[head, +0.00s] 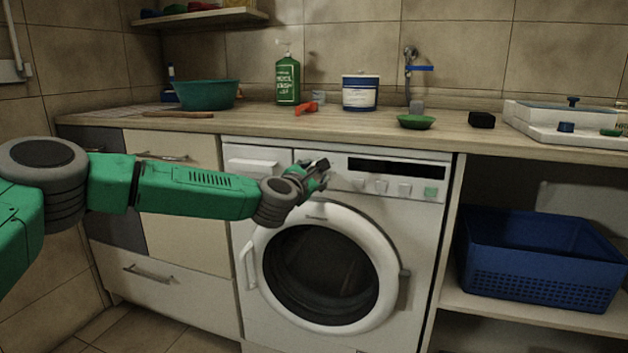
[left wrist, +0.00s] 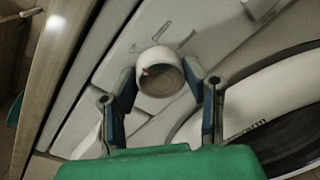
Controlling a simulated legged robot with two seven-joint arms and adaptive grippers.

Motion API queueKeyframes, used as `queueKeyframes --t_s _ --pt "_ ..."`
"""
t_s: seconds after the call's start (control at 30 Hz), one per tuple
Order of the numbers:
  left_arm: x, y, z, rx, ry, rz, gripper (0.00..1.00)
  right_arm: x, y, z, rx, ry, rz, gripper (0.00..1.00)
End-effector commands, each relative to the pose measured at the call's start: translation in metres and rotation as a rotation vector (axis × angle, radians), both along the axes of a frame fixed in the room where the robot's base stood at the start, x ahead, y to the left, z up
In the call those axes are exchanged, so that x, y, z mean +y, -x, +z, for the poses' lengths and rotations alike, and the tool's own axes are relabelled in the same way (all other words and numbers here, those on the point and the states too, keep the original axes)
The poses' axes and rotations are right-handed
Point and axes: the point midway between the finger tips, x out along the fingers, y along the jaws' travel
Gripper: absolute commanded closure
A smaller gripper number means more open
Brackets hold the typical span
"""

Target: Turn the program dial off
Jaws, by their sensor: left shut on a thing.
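The washing machine (head: 235,240) stands under the counter, with its control panel along the top front. In the head view my left gripper (head: 322,171) is at the panel, left of the dark display, and hides the program dial. In the left wrist view the dial (left wrist: 160,74) is a round white knob with a small red mark on its left side. The fingers of my left gripper (left wrist: 162,88) stand on either side of the dial and are shut on it. Printed marks show on the panel beyond the dial. My right gripper is in neither view.
Several small buttons (head: 381,187) sit right of the dial under the display (head: 397,167). The round door (head: 325,268) is below, closed. The counter (head: 300,120) above holds a green bottle (head: 288,80), a tub (head: 360,93) and a green bowl (head: 416,122). A blue basket (head: 540,285) is on the right shelf.

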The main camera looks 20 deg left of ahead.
Motion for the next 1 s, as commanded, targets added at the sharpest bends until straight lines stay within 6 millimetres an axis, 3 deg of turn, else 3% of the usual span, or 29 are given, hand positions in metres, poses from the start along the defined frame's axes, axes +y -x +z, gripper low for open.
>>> queueKeyframes --t_s 0.03,0.67,0.7,0.73,1.0 --pt "-0.0031 0.0017 -0.0084 0.014 0.014 -0.008 0.89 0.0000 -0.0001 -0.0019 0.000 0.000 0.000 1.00" --pt "-0.0028 0.0015 -0.0073 0.015 0.064 -0.007 0.89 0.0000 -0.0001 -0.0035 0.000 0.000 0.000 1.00" --pt "-0.0027 0.0015 -0.0072 0.015 0.064 -0.007 0.53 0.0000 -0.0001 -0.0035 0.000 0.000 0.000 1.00" --pt "-0.0027 0.0015 -0.0072 0.015 0.063 -0.007 0.43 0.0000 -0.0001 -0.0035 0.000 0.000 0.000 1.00" --pt "-0.0007 0.0012 -0.0022 0.006 0.064 -0.002 0.39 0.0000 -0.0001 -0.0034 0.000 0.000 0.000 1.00"
